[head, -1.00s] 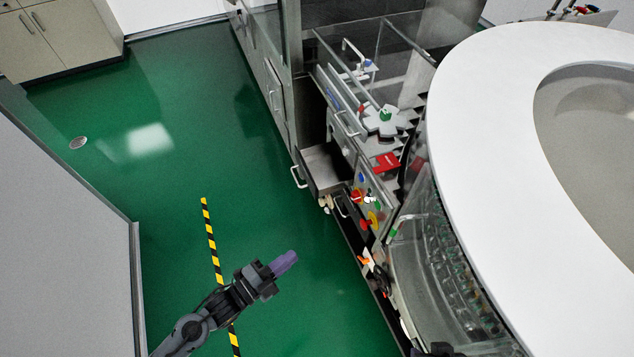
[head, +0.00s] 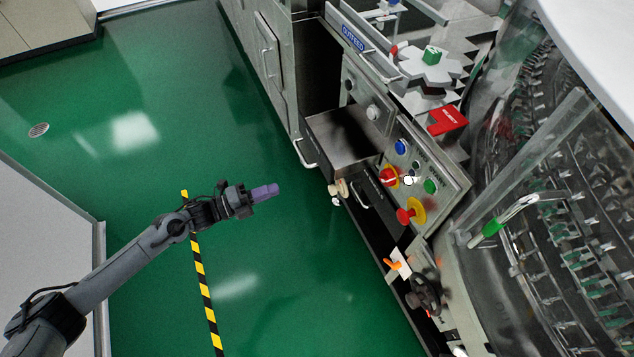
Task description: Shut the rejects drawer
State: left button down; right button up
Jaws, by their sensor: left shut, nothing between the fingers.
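The rejects drawer (head: 343,142) is a metal drawer pulled out from the front of the washer's cabinet, with an empty-looking tray. Its light bar handle (head: 304,154) faces left, toward the open floor. My left gripper (head: 266,191) comes in from the left with its purple fingers shut and nothing between them. It is over the green floor, to the left of and below the drawer in the picture, apart from it. My right gripper does not show.
A control panel (head: 427,172) with coloured buttons and red knobs sits to the right of the drawer. A red sign (head: 447,120) and a grey star wheel (head: 432,68) lie above it. A black handwheel (head: 425,294) is lower down. The green floor (head: 170,130) left of the cabinet is clear.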

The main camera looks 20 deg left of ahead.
pick_arm(q)
jog(key=b, duration=0.6)
send_near(326, 168)
jog(key=x, duration=0.6)
jog(key=shift+d, duration=0.1)
jog(key=shift+w+d, duration=0.25)
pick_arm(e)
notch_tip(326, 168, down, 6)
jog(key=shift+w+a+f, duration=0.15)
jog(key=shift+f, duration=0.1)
